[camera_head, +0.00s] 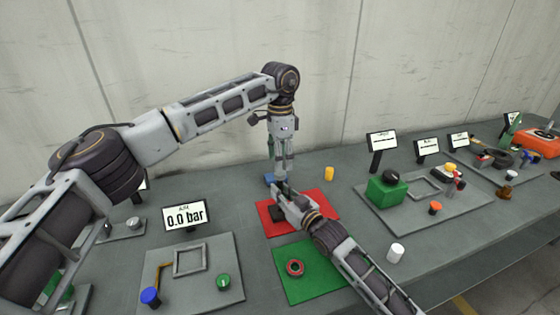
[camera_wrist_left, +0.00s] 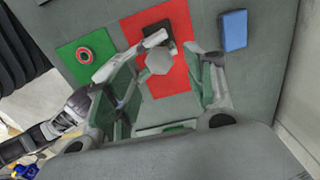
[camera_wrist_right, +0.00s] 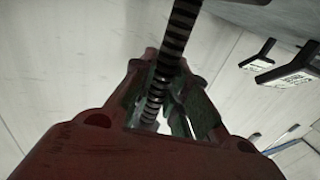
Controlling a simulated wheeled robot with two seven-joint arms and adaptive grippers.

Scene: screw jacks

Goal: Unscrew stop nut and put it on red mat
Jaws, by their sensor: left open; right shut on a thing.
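The red mat (camera_head: 325,207) lies mid-table, with a dark block (camera_wrist_left: 160,36) on it. A grey hexagonal piece (camera_wrist_left: 158,62), seemingly the stop nut, shows in the left wrist view above the mat. My left gripper (camera_head: 282,176) points down over the mat. Its open fingers (camera_wrist_left: 166,60) stand either side of the hexagonal piece, without visible grip. My right gripper (camera_head: 279,190) is just below, shut on a threaded spindle (camera_wrist_right: 172,55), which runs between its fingers in the right wrist view. The jack is mostly hidden by the grippers in the head view.
A green mat (camera_head: 313,290) with a red ring (camera_head: 295,268) lies in front. A blue block (camera_wrist_left: 234,30) lies behind the red mat. A white cylinder (camera_head: 396,252) and yellow cylinder (camera_head: 329,173) stand to the right. Fixture plates with displays flank both sides.

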